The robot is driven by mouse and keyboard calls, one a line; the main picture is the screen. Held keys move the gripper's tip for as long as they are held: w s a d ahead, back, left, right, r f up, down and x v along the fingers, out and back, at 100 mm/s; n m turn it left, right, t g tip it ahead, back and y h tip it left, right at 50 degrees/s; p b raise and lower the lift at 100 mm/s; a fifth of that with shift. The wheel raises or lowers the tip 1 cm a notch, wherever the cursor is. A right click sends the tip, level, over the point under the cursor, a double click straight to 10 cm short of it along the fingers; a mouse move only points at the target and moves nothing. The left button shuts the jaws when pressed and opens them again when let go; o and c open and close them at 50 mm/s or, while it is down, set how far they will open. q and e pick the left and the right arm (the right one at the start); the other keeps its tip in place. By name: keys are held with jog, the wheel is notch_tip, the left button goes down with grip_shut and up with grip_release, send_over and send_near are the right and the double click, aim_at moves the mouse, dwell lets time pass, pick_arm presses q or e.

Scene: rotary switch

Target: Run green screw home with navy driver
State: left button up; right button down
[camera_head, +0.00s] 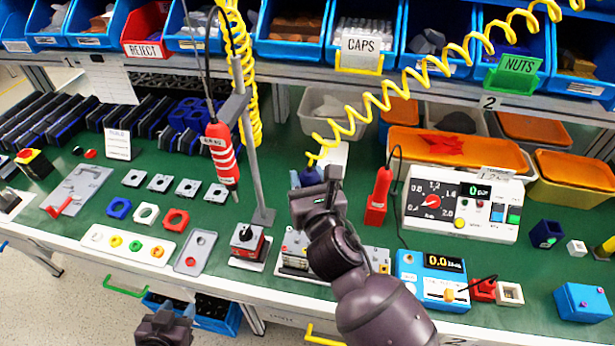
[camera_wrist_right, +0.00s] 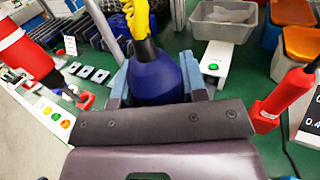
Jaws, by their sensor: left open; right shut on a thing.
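The navy driver (camera_head: 309,177) hangs on a yellow coiled cord over the middle of the bench. My right gripper (camera_head: 318,195) is shut on it. In the right wrist view the navy driver (camera_wrist_right: 156,78) sits between the fingers; its tip is hidden. My left gripper (camera_head: 165,328) is open and empty in front of the bench's front edge. A white strip (camera_head: 127,243) at the front left holds several coloured round parts, one of them green (camera_head: 135,246). I cannot tell whether that is the green screw. A terminal block (camera_head: 294,249) is partly hidden behind my right arm.
A red driver (camera_head: 222,152) hangs beside a grey post (camera_head: 250,150). A rotary switch (camera_head: 246,240) stands at the front. A red handheld tool (camera_head: 379,196), a white meter (camera_head: 462,204) and a blue meter (camera_head: 432,279) stand right of my right arm. Blue bins line the back.

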jog(key=shift+f, duration=0.55)
dwell(2.8)
jog(key=shift+r+p, duration=0.1)
jog(key=shift+p, duration=0.2)
